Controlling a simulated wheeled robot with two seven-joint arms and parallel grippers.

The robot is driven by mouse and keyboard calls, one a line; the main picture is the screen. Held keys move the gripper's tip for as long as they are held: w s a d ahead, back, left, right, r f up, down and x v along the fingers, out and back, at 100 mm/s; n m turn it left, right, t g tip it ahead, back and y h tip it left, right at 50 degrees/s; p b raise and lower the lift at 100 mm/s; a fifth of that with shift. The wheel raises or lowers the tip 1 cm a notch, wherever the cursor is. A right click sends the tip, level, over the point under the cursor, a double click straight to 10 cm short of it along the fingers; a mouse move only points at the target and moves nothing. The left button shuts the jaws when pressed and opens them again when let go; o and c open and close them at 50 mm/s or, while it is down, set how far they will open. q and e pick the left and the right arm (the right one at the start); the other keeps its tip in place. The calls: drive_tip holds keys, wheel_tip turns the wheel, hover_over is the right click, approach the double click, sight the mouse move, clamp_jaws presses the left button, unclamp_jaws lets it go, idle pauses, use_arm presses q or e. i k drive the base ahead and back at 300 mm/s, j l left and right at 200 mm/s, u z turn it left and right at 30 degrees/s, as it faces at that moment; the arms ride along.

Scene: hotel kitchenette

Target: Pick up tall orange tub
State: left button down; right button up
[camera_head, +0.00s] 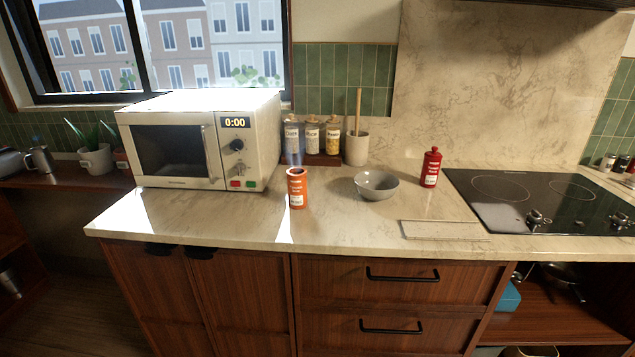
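The tall orange tub (296,190) stands upright on the light stone counter, in front of the microwave's right side. It is a cylinder with a white label low on its front and a dark top. A strip of sunlight falls on the counter by its base. Neither of my grippers is in view.
A white microwave (200,140) stands left of the tub. A grey bowl (376,186) and a red lidded canister (430,168) stand to the right. Several jars and a utensil crock (356,148) are behind. A flat board (443,230) and a cooktop (540,200) lie farther right. The counter in front is clear.

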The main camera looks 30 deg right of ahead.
sight(296, 185)
drive_tip(key=z, duration=0.95)
